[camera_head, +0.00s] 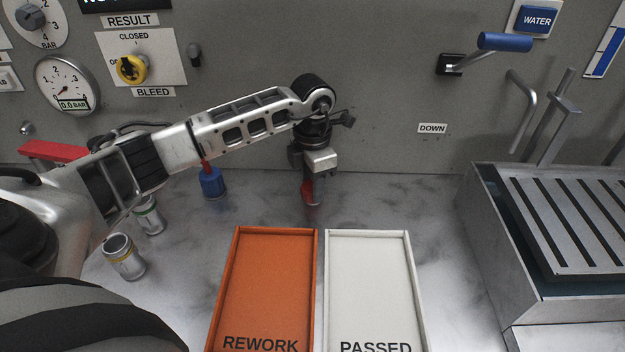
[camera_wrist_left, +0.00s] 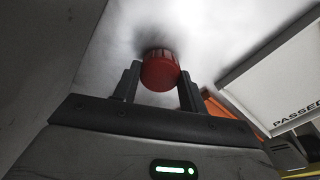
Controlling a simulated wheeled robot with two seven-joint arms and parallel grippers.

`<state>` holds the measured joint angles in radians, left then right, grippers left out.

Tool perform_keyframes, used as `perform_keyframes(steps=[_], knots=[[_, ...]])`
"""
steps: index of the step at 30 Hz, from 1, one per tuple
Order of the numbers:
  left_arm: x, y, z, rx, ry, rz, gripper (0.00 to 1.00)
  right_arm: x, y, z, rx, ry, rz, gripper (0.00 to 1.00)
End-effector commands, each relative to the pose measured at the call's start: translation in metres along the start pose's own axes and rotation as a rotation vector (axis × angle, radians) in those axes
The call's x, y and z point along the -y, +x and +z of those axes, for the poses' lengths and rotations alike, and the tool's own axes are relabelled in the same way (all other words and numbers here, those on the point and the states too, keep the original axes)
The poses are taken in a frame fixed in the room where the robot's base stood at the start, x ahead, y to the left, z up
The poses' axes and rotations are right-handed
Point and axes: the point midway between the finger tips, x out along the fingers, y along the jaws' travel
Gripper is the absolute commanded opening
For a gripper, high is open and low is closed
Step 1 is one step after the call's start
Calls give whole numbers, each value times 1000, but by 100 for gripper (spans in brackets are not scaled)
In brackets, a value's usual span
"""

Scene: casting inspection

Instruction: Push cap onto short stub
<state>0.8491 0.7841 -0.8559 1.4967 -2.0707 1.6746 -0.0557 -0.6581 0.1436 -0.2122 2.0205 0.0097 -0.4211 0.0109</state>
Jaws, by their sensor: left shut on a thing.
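My left gripper (camera_head: 313,188) points down over the grey metal bench, behind the two trays. It is shut on a red cap (camera_head: 307,191). In the left wrist view the ribbed red cap (camera_wrist_left: 160,70) sits between the two dark fingers of my left gripper (camera_wrist_left: 159,82). The bright bench surface shows beyond the cap, with a dark shadow near it. I cannot make out the short stub in either view. Whether the cap touches anything below it cannot be told. My right gripper is not in view.
An orange REWORK tray (camera_head: 236,240) and a white PASSED tray (camera_head: 331,240) lie in front. A blue object (camera_head: 212,182) and two metal cans (camera_head: 123,259) (camera_head: 148,216) stand left. A slatted tank (camera_head: 500,262) is at right. The panel (camera_head: 380,100) rises behind.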

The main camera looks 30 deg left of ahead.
Motion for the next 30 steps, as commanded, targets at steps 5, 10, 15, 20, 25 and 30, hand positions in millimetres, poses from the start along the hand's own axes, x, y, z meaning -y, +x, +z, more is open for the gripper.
perform_keyframes(steps=[5,10,15,20,25,30], knots=[[0,2,0,-1,0,0,68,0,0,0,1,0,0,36],[0,2,0,-1,0,-1,68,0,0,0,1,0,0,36],[0,-3,0,1,0,0,68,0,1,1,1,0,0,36],[-1,-26,1,5,1,3,68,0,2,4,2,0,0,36],[-1,-67,1,6,1,4,68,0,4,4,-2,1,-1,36],[0,-108,1,4,0,3,68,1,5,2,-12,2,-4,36]])
